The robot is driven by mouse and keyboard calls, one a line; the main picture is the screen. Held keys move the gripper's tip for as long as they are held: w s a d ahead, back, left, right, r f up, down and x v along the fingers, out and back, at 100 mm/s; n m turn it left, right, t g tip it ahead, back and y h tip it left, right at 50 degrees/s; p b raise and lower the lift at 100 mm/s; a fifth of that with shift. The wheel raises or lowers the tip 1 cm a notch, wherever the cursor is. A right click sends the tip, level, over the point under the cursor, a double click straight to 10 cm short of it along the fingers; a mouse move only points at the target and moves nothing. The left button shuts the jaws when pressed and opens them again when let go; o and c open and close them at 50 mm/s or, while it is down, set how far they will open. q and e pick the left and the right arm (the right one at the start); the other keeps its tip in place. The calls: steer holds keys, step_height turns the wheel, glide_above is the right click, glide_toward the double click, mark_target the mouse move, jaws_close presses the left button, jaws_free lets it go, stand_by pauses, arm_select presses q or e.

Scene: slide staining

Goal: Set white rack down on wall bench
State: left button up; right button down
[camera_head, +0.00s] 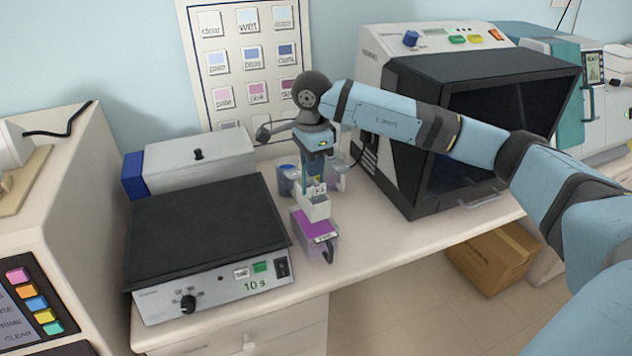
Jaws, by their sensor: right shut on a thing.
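The white rack (315,207) is a small pale holder in the middle of the head view. My right gripper (313,182) is shut on it from above and points down. The rack is just above or at a container with purple liquid (316,224); I cannot tell whether they touch. The wall bench (390,226) is the pale counter below, running along the wall. My left gripper is not in view.
A black-topped device (205,225) with a knob stands left of the rack. A container with a blue top (288,177) stands behind it. A large dark-windowed machine (480,110) stands to the right. Bare bench shows between the purple container and this machine.

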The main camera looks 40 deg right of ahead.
steer(key=s+d+r+b, duration=0.35)
steer(key=d+r, duration=0.45)
steer(key=d, duration=0.6)
step_height(320, 180, down, 19)
steer(key=shift+m, duration=0.4)
steer(key=shift+f+b, duration=0.15)
steer(key=shift+b, duration=0.2)
steer(key=c, duration=1.5)
jaws_free()
steer(key=shift+f, duration=0.1)
steer(key=o, duration=0.4)
